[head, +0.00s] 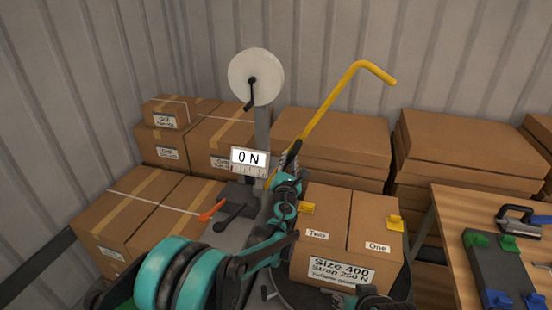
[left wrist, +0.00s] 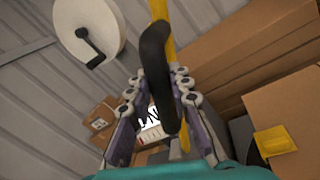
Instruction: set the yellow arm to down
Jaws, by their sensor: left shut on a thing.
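The yellow arm (head: 325,112) is a bent bar. It slants up to the right in the head view, with its hooked end at the top right. A black handle (head: 293,153) sits on its lower part. My right gripper is not in view.
A white reel (head: 256,76) with a black crank stands on a grey post behind. An "ON" sign (head: 250,160) and an orange-tipped lever (head: 212,210) are left of my gripper. Boxes labelled Two (head: 319,250) and One (head: 375,250) stand right. A wooden table (head: 460,210) is far right.

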